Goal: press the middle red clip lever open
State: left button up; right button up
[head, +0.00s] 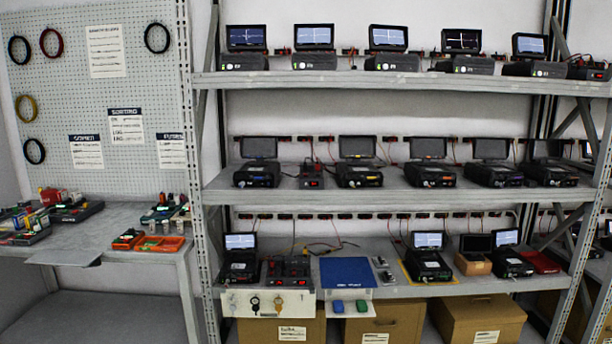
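Neither of my grippers is in the head view. On the lowest equipment shelf, dark clip-like fixtures (288,270) with small red parts stand right of a black unit with a lit screen (241,262). Rows of small red-and-black blocks also run along the back of each shelf. The red parts are too small to tell which is the middle clip lever or whether any lever is open.
A blue mat (346,271) lies right of the fixtures. A white front panel (270,303) hangs below them with keys. Cardboard boxes (484,318) stand underneath. A grey workbench (110,232) with trays is at left. Rack posts (197,170) divide the areas.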

jog(key=shift+c, duration=0.4)
grip_shut()
dwell(0.9)
